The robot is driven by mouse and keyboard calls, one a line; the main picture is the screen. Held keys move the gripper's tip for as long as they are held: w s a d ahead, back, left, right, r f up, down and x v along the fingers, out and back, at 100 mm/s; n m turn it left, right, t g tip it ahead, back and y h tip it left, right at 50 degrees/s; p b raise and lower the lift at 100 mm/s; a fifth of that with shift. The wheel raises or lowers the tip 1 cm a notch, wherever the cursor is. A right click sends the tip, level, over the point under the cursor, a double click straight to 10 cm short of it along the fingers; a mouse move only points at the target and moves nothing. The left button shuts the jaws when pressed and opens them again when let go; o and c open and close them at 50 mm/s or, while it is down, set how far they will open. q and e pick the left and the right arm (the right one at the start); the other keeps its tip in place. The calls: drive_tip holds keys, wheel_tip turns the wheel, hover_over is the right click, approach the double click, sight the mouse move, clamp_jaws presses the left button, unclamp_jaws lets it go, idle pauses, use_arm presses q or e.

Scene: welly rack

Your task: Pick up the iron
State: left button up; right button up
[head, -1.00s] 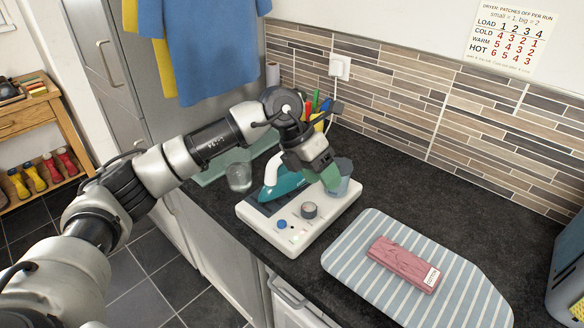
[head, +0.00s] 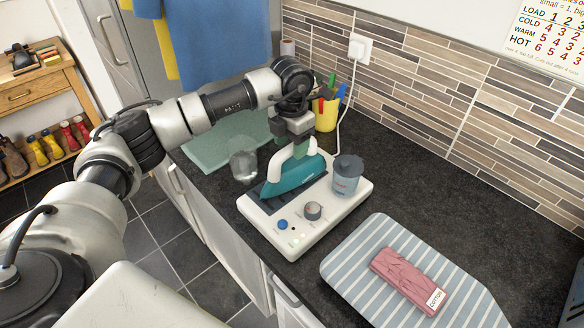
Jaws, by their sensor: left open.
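The teal iron (head: 294,176) with a white handle rests on a white base unit (head: 318,226) that has a dark plate and knobs. My left gripper (head: 296,143) is directly above the iron, pointing down with its fingers at the top of the white handle. It is open; the handle's upper part is partly hidden by the fingers, and I cannot tell whether they touch it. My right gripper is not in view.
A lidded blue-grey cup (head: 346,175) stands on the base right of the iron. A clear glass (head: 243,166) stands to its left. A striped ironing pad (head: 354,282) with a folded pink cloth (head: 404,278) lies in front right. A yellow pen holder (head: 326,112) is behind.

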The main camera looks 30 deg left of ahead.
sight(288, 166)
use_arm(q)
drive_tip(key=shift+s+f, duration=0.1)
drive_tip(key=shift+f, duration=0.5)
drive_tip(key=shift+d+f, duration=0.1)
drive_tip(key=shift+f, duration=0.3)
drive_tip(key=shift+f+p, duration=0.25)
drive_tip(key=shift+p, duration=0.05)
drive_tip(key=shift+f, duration=0.1)
drive_tip(key=shift+c, duration=0.6)
clamp_jaws()
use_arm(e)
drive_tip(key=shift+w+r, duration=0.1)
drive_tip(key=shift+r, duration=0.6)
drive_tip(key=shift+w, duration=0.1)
